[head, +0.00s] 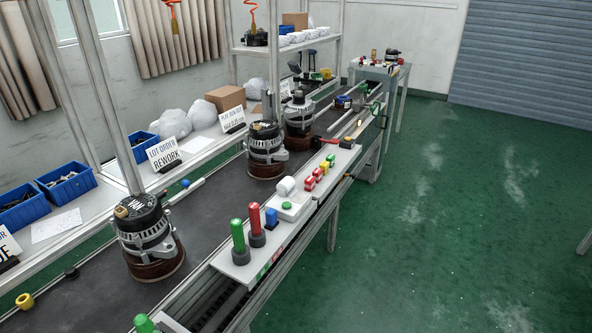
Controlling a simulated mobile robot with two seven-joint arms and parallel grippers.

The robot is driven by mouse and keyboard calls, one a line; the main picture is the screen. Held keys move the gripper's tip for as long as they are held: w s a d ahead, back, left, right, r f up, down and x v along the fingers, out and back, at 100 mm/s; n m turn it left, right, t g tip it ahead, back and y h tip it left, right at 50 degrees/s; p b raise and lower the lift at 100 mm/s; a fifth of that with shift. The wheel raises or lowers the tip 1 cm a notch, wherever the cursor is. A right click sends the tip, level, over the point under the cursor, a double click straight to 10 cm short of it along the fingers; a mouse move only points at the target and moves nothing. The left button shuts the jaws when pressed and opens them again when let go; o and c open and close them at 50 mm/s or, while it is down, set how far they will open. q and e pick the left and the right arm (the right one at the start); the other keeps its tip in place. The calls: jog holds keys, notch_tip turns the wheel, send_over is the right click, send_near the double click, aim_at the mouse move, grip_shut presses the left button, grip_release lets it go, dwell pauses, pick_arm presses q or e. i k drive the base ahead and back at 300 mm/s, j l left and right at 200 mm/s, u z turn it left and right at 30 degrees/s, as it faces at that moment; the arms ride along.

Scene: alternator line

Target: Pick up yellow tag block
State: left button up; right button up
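A green block (330,158) is at the far end of the row. The blocks are small, so their exact edges and whether they touch are hard to tell. Neither of my grippers shows in the head view.
On the ledge nearer me stand a blue block (271,218), a green lamp (238,241) and a red lamp (256,226). Alternators (147,238) stand on the dark conveyor (215,205). Blue bins (66,184) stand at left. The green floor (440,220) at right is clear.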

aim_at(324, 165)
jog(key=i+l+u, duration=0.1)
jog(key=u, duration=0.25)
jog(key=i+l+u, duration=0.15)
jog(key=u, duration=0.25)
jog(key=l+u, duration=0.2)
jog(key=u, duration=0.15)
jog(key=i+l+u, duration=0.25)
jog(key=l, duration=0.2)
jog(key=l+u, duration=0.2)
jog(key=l, duration=0.2)
jog(key=i+l+u, duration=0.15)
jog(key=l, duration=0.75)
jog(key=l+u, duration=0.15)
jog(key=l, duration=0.75)
